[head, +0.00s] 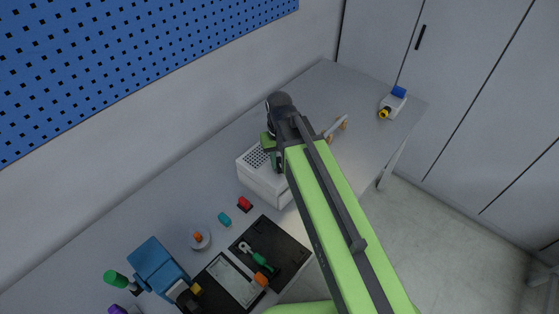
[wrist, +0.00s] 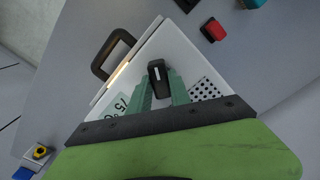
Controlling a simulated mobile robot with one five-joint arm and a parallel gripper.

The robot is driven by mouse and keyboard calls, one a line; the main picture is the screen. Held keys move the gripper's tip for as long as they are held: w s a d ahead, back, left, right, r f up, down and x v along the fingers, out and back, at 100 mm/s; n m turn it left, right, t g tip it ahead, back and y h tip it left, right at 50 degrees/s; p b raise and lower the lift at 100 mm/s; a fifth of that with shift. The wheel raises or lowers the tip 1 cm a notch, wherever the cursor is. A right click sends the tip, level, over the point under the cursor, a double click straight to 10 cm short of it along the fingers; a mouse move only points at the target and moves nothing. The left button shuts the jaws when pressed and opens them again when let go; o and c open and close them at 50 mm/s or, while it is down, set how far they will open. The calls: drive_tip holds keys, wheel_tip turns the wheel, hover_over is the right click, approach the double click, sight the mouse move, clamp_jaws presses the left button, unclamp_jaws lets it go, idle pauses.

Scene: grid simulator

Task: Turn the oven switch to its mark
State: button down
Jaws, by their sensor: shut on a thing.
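The oven is a white box (head: 257,181) on the counter, largely covered by my arm in the head view. In the wrist view its white face (wrist: 180,50) shows a perforated vent, a panel with partly hidden digits, and a dark handle (wrist: 112,55) at the left. The black switch (wrist: 157,68) stands on this face with a small pale line on it. My gripper (wrist: 158,82) has its green fingers on either side of the switch, shut on it. The target mark cannot be made out. In the head view my gripper (head: 277,160) is over the oven, the switch hidden.
A red block (head: 244,204) and a teal block (head: 224,218) lie near the oven. Dark trays (head: 290,262) with green-handled pliers are at the front. A yellow-and-black item (head: 385,112) is at the far right. The counter between it and the oven is mostly clear.

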sight(280, 162)
drive_tip(key=n, duration=0.6)
drive_tip(key=shift+n, duration=0.3)
idle(0.5)
drive_tip(key=c, duration=1.2)
unclamp_jaws()
drive_tip(key=shift+r, duration=0.1)
wheel_tip(280, 162, up, 17)
drive_tip(key=p, duration=1.7)
drive_tip(key=shift+r, duration=0.1)
